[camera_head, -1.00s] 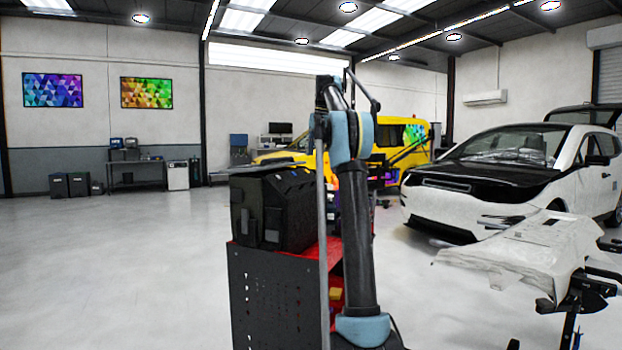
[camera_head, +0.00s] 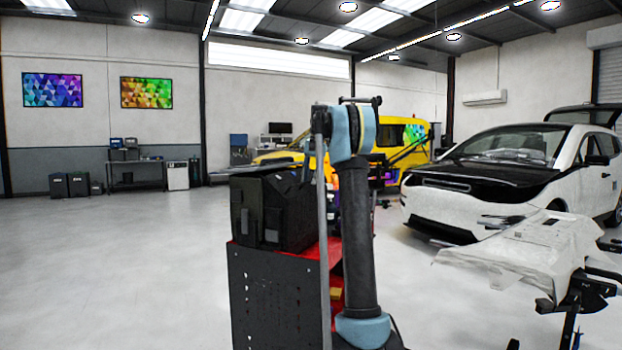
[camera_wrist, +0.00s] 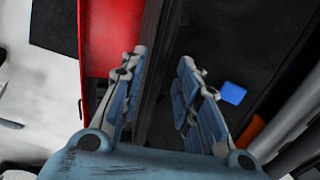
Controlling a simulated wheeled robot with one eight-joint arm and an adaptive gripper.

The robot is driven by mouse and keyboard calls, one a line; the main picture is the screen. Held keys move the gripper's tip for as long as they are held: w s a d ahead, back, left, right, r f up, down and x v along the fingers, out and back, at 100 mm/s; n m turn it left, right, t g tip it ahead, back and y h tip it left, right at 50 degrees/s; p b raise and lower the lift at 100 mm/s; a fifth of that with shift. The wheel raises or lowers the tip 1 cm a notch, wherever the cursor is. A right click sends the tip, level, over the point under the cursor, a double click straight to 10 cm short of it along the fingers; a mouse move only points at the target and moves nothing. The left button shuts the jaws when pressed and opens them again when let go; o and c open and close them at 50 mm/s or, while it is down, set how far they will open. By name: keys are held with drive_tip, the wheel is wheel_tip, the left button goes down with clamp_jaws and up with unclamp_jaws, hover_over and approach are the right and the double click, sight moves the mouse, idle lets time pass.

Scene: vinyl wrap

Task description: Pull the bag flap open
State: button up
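A black bag (camera_head: 275,208) stands on top of a red and dark cart (camera_head: 275,295) in the head view, left of my arm. In the wrist view my gripper (camera_wrist: 163,57) is open, its two blue-grey fingers apart. A long dark strip (camera_wrist: 153,75) runs between and beyond the fingers; it looks like an edge of the bag, but I cannot tell whether it is the flap. Right of it is a dark area (camera_wrist: 228,45), perhaps the bag's inside, with a small blue item (camera_wrist: 233,93). My gripper is hidden in the head view. No firm contact shows.
The cart's red top (camera_wrist: 105,35) lies left of the dark strip in the wrist view. In the head view a stand with a pale panel (camera_head: 530,250) and a white car (camera_head: 500,180) are to the right. The floor at left is clear.

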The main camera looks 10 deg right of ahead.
clamp_jaws()
drive_tip(key=shift+s, duration=0.1)
